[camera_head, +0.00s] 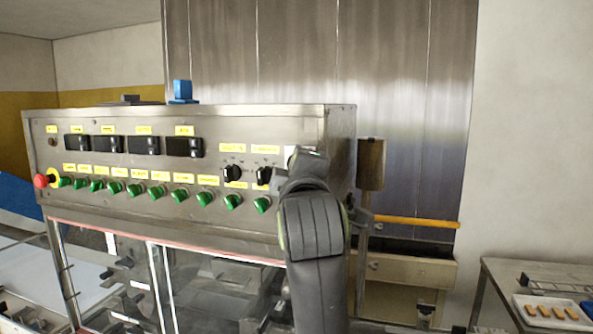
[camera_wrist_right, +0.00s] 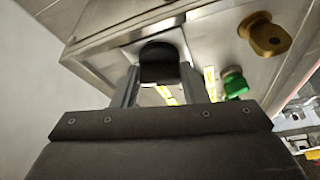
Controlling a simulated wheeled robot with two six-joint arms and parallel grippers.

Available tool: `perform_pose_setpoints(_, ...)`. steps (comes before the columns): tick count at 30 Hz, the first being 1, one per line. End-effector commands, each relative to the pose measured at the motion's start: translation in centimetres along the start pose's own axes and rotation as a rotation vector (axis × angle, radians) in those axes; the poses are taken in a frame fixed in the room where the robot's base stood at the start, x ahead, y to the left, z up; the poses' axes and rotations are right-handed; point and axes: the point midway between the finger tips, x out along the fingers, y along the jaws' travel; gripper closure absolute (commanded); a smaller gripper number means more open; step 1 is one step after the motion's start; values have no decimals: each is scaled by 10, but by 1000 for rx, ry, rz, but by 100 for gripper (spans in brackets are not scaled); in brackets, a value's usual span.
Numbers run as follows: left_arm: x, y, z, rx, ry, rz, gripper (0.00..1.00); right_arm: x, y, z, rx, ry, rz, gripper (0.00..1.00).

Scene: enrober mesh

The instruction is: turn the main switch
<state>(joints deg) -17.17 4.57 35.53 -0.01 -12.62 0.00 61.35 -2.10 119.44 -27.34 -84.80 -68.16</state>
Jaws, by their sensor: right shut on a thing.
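The control panel (camera_head: 200,150) of the steel machine fills the left and middle of the head view. My right gripper (camera_head: 290,172) is at its right end, and my arm hides part of the panel there. In the right wrist view, my right gripper (camera_wrist_right: 158,82) has one finger on each side of a dark knob (camera_wrist_right: 158,64) on a pale plate and is shut on it. In the head view this knob is hidden behind my gripper; only a bit of pale plate shows. I cannot read a label marking it as the main switch. My left gripper is not in view.
Two black selector knobs (camera_head: 232,173) sit just left of my gripper, above a row of green knobs (camera_head: 178,195). A red emergency button (camera_head: 40,181) is at the far left. A yellow bar (camera_head: 417,222) sticks out right of the panel. A table with a tray (camera_head: 552,312) stands far right.

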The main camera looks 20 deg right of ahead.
Motion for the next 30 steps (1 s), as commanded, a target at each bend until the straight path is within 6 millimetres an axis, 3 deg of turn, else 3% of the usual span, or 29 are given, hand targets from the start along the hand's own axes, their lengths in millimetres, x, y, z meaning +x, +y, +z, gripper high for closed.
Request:
perform_pose_setpoints(12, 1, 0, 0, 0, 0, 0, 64, 0, 2, 0, -231, 0, -93, 83)
perform_pose_setpoints(30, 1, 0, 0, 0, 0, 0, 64, 0, 2, 0, -286, -1, -118, 84)
